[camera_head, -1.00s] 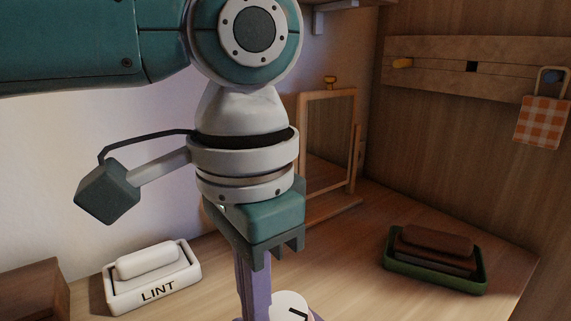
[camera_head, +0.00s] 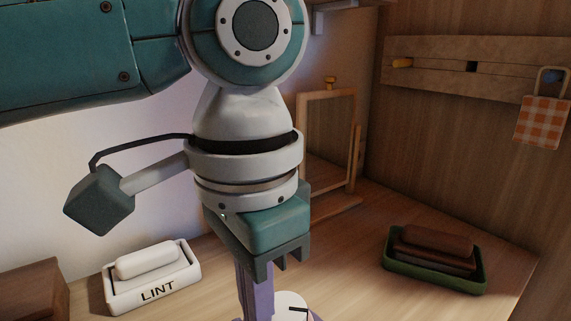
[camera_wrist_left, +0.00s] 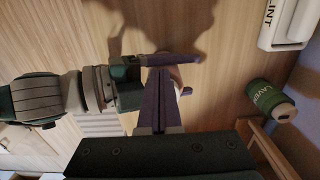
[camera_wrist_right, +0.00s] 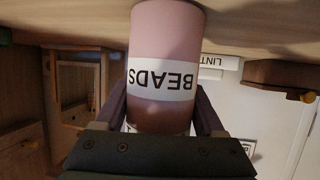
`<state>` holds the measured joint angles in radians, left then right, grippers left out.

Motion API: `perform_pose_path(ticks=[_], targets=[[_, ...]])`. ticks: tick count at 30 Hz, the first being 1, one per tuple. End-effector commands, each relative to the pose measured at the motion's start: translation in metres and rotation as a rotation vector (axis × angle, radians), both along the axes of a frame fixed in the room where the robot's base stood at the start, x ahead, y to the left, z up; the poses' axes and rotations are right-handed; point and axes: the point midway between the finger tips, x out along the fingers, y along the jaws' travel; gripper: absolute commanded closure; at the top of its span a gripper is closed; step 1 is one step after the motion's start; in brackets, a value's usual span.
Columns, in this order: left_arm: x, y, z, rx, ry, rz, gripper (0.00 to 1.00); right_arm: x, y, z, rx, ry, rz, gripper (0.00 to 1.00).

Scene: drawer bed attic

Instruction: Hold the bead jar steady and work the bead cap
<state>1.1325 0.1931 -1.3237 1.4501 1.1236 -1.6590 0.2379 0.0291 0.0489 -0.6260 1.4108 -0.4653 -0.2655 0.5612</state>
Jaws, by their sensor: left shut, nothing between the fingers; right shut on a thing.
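The bead jar (camera_wrist_right: 165,35), pink with a white BEADS label, stands between the purple fingers of my right gripper (camera_wrist_right: 163,112) in the right wrist view. That gripper is shut on it. In the head view a white round top with a dark mark, seemingly the bead cap (camera_head: 288,301), shows at the bottom edge, partly cut off. My left gripper (camera_head: 256,300) points down just left of it, its purple fingers together. In the left wrist view my left gripper (camera_wrist_left: 166,82) is shut and empty, its fingers hiding most of the jar; whether they touch the cap is unclear.
A white LINT box (camera_head: 155,290) stands at left, beside a brown wooden block (camera_head: 35,290). A green tray (camera_head: 405,268) with brown brushes or blocks lies at right. A green can (camera_wrist_left: 272,98) shows in the left wrist view. A wooden frame (camera_head: 327,92) stands behind.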

Motion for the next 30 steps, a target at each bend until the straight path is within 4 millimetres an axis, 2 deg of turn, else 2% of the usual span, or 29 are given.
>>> perform_pose_path(ticks=[5,17,29,30], targets=[[-0.001,0.002,0.008,0.001,-0.001,0.000,1.00,0.000,0.000,0.000,0.001,0.002,-0.001,0.93],[-0.001,0.002,0.055,0.003,0.000,0.001,1.00,0.000,-0.001,0.000,0.001,0.001,-0.003,0.93],[-0.002,0.003,0.059,0.005,0.002,0.002,1.00,0.000,-0.001,-0.001,0.000,0.002,-0.003,0.93],[-0.002,0.003,0.059,0.005,0.002,0.002,1.00,0.000,-0.001,-0.001,0.000,0.002,-0.004,0.27]])
